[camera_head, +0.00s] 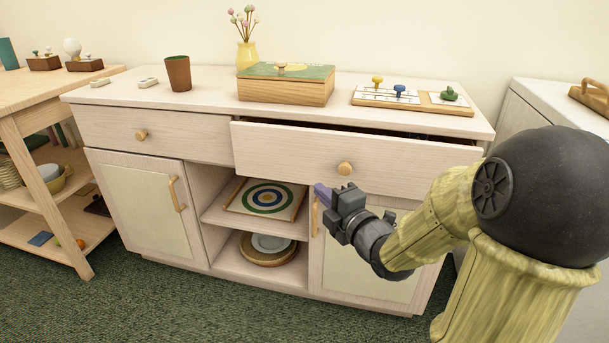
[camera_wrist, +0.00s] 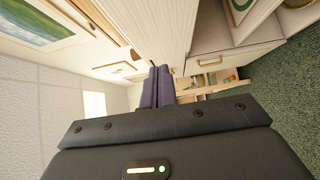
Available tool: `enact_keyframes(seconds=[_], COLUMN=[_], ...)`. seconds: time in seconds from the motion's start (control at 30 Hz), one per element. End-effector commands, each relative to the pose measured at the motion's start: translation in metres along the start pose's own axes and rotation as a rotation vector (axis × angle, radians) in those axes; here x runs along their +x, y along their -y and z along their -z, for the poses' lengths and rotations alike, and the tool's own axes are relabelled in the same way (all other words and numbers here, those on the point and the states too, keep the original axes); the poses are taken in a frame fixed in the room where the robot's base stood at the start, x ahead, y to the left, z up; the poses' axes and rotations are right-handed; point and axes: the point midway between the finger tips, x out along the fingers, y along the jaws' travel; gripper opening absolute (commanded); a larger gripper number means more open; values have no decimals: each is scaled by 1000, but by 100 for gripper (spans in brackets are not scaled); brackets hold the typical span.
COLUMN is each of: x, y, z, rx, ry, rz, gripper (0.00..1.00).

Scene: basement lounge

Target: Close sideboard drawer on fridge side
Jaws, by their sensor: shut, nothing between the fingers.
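The pale wood sideboard (camera_head: 270,290) has two drawers at the top. The right drawer (camera_head: 280,148), beside the white unit at the right, is pulled partly out, with a dark gap above its front. It has a round wooden knob (camera_head: 345,169). The left drawer (camera_head: 180,133) looks shut. My gripper (camera_head: 320,190) is shut and empty, in front of the sideboard, just below and left of that knob in the picture. In the wrist view its purple fingers (camera_wrist: 158,85) are together near a pale wood panel (camera_wrist: 155,25). I cannot tell whether they touch it.
A brown cup (camera_head: 178,73), a wooden box (camera_head: 286,90), a yellow vase (camera_head: 246,55) and a game board (camera_head: 412,99) stand on top. A white unit (camera_head: 517,112) is close on the right, and a wooden shelf table (camera_head: 58,99) on the left. Green carpet (camera_head: 110,305) lies in front.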

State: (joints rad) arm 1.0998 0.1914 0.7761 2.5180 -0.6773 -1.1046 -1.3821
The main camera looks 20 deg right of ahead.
Motion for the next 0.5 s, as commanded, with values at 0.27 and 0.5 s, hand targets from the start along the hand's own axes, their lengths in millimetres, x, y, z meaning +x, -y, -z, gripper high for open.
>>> enact_keyframes(seconds=[0.27,0.5], x=[0,3], y=[-2,-7], z=[-1,-2], rx=[0,5], ry=[1,-4], rz=[2,-3], gripper=[0,0])
